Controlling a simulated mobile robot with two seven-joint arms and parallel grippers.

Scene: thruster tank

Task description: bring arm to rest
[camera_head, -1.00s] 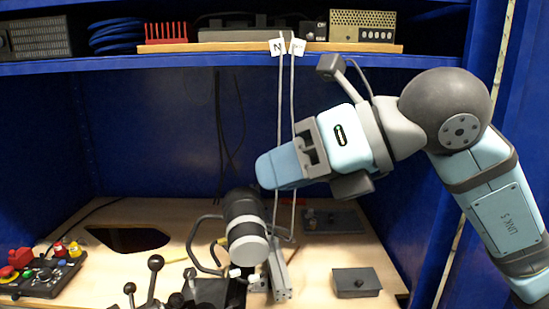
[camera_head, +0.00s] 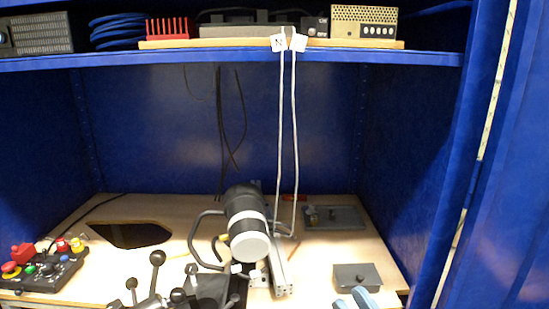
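Only the light blue fingertips of my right gripper (camera_head: 354,300) show, at the bottom edge of the head view, right of centre. The two tips stand slightly apart with nothing seen between them. The rest of my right gripper and its arm is out of the picture. The tips appear in front of a small grey box (camera_head: 357,276) on the wooden bench. My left gripper is not in view.
A control box (camera_head: 42,271) is at the left, black-knobbed levers (camera_head: 157,259) at the bottom. A shelf (camera_head: 200,57) spans above. Blue walls enclose the sides.

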